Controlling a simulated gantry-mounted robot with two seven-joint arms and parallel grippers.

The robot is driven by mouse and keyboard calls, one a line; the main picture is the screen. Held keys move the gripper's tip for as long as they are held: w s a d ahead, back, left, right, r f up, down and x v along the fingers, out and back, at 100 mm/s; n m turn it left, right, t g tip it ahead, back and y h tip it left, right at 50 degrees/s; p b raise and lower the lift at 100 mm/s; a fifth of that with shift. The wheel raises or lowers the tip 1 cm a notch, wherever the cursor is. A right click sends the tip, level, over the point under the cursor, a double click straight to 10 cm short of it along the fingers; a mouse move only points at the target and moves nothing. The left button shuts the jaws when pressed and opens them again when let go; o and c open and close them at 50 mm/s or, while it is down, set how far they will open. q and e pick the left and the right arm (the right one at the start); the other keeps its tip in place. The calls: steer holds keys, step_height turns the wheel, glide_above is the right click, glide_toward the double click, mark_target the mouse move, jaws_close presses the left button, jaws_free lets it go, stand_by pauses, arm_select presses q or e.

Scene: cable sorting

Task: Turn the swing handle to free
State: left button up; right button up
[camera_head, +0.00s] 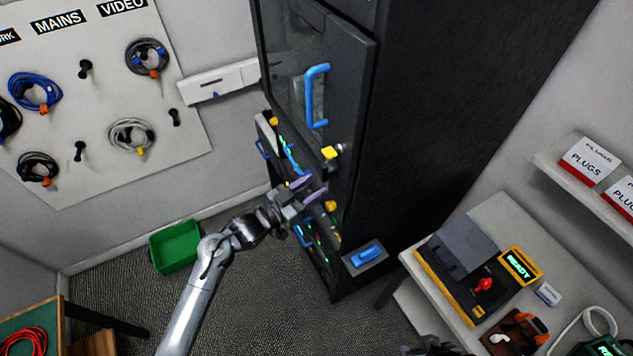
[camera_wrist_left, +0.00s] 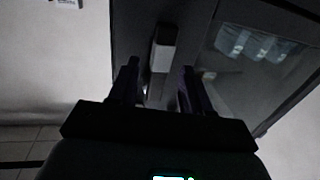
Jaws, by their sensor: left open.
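A blue bar handle (camera_head: 317,95) stands upright on the dark cabinet door in the head view. I cannot tell for sure whether it is the swing handle. My left gripper (camera_head: 308,190) is open in front of the cabinet's equipment, lower than this handle. In the dark left wrist view, a pale grey upright handle (camera_wrist_left: 162,48) on a dark panel lies beyond and between the open fingers (camera_wrist_left: 157,88). The jaws look empty, and I see no contact. A dark part, perhaps my right gripper (camera_head: 432,348), is cut off at the bottom edge of the head view.
The cabinet (camera_head: 450,90) has yellow knobs and lit equipment. A green bin (camera_head: 175,247) is on the floor. A pegboard (camera_head: 95,95) with coiled cables hangs at left. A bench (camera_head: 412,265) with devices stands at right. Carpet between is clear.

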arm_select(q)
steer(key=shift+x, duration=0.9)
steer(key=shift+c, duration=0.5)
jaws_close()
